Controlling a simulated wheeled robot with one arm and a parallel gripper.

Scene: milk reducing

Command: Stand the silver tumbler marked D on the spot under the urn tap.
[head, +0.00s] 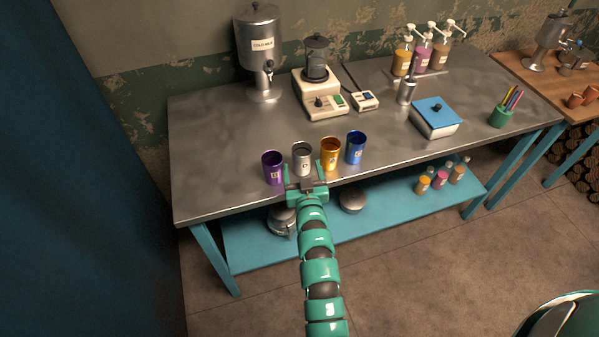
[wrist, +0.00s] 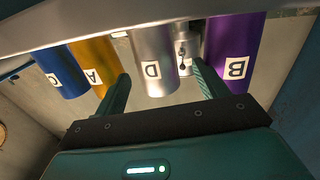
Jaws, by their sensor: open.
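The silver tumbler marked D (head: 302,157) stands upright near the front edge of the table, in a row between a purple tumbler (head: 273,168) and a gold one (head: 330,153). My gripper (head: 305,181) is open at the table's front edge, facing it. In the wrist view, which looks upside down, the silver tumbler (wrist: 153,62) shows its D label between my two fingers (wrist: 161,88); nothing is gripped. The urn labelled cold milk (head: 258,45) stands at the back left, its tap (head: 269,68) facing forward. The spot under the tap (head: 266,96) looks empty.
A blue tumbler (head: 356,147) ends the row on the right. A cream appliance (head: 320,95), a small scale-like device (head: 363,100), a metal cup (head: 406,91) and a blue-lidded box (head: 434,117) stand farther back. The metal tabletop (head: 215,135) is clear between the row and urn.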

